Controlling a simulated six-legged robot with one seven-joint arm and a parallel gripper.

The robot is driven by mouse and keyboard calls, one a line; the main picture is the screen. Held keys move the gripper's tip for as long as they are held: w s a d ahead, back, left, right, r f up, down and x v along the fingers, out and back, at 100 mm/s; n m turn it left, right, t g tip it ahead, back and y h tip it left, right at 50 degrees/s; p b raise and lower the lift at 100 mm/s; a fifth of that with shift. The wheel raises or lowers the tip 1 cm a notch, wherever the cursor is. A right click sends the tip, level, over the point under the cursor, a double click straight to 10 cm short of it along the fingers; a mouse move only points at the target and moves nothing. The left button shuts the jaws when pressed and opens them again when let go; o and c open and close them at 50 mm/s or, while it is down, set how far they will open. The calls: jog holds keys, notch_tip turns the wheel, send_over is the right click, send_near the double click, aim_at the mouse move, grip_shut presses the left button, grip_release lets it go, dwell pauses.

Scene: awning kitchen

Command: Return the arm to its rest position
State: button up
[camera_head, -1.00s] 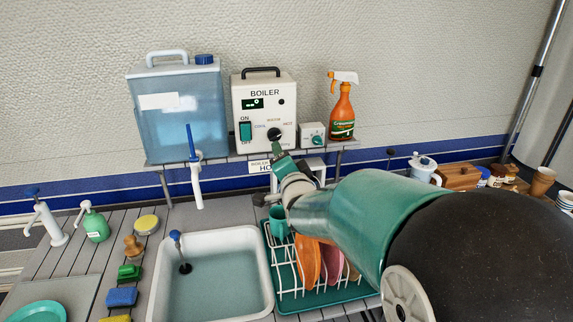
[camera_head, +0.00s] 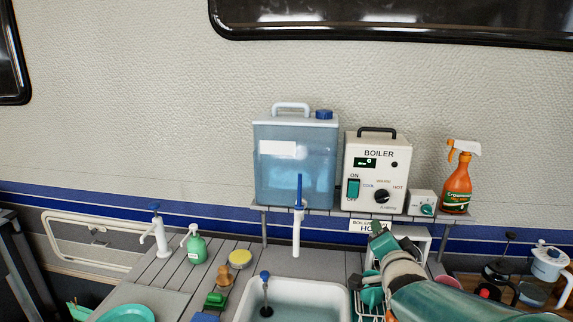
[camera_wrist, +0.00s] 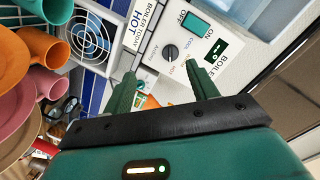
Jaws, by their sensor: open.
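My gripper (camera_head: 378,230) is at the end of my teal arm, in front of the shelf and below the boiler (camera_head: 375,172) in the head view. In the wrist view its two green fingers (camera_wrist: 160,88) are spread apart with nothing held between them. Past the fingers, the wrist view shows the white boiler front (camera_wrist: 196,42) with its dial and switch, seen turned. No contact between the fingers and the boiler can be made out. The dish rack under my arm is mostly hidden in the head view.
A blue water tank (camera_head: 290,170) and an orange spray bottle (camera_head: 457,180) share the shelf with the boiler. The sink (camera_head: 330,290) lies left of my arm. A soap bottle (camera_head: 196,246) stands further left. In the wrist view, an orange cup (camera_wrist: 42,46) is close on the left.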

jog(key=s+a+f+n+g+y, duration=0.1)
jog(key=s+a+n+g, duration=0.2)
jog(key=s, duration=0.5)
jog(key=s+a+f+n+g+y, duration=0.1)
jog(key=s+a+f+n+g, duration=0.1)
jog(key=s+n, duration=0.3)
jog(key=s+a+f+n+g, duration=0.1)
jog(key=s+a+n+g, duration=0.3)
jog(key=s, duration=0.7)
jog(key=shift+f+g+y, duration=0.35)
jog(key=shift+g+y, duration=0.05)
jog(key=shift+g, duration=0.2)
